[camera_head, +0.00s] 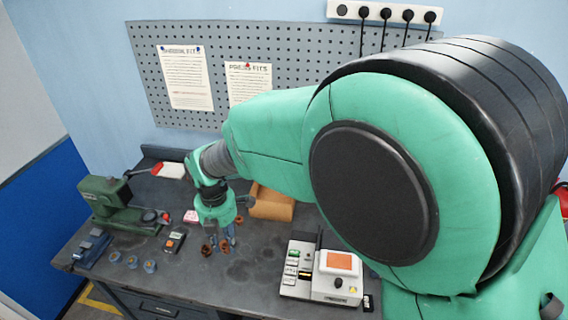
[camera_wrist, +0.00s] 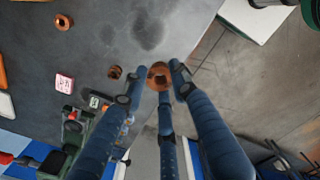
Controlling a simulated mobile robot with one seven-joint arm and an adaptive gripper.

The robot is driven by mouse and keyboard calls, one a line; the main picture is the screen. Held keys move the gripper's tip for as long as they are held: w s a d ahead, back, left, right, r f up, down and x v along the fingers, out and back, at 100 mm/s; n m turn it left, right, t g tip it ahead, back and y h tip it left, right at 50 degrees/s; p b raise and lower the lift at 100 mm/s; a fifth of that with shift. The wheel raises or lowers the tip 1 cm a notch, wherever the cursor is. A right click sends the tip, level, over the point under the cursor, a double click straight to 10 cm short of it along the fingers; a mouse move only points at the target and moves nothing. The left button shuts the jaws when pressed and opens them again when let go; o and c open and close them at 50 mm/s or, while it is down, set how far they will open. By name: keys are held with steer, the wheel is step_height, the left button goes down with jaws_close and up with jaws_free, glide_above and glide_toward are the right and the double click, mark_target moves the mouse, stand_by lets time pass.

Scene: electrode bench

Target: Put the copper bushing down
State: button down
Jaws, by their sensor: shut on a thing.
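The copper bushing (camera_wrist: 159,76) is a small ring held between the blue fingertips of my gripper (camera_wrist: 158,84) in the wrist view. In the head view my gripper (camera_head: 229,240) points down over the middle of the dark bench (camera_head: 245,270); its fingers partly cover what they hold. Two other copper rings lie on the bench in the wrist view, one close beside the fingers (camera_wrist: 115,72) and one farther off (camera_wrist: 63,22). In the head view a copper ring (camera_head: 207,249) lies left of the fingers. I cannot tell how high the held bushing is.
A green press (camera_head: 115,205) stands at the left, with several small blue-grey round parts (camera_head: 132,262) before it. A tan block (camera_head: 272,205) is behind; a white instrument (camera_head: 325,289) stands right.

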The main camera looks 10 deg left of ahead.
steer(key=w+a+r+p, duration=0.1)
steer(key=w+a+p, duration=0.1)
steer(key=w, duration=1)
steer(key=n+p, duration=0.1)
steer(key=p, duration=0.3)
glide_above(269, 192)
steer(key=s+d, duration=0.1)
steer(key=s, duration=0.4)
step_height(269, 192, down, 9)
steer(key=shift+w+r, duration=0.15)
steer(key=shift+w, duration=0.05)
steer(key=shift+d, duration=0.15)
steer(key=shift+f, duration=3.1)
steer(key=shift+f, duration=0.1)
steer(key=shift+f, duration=1.75)
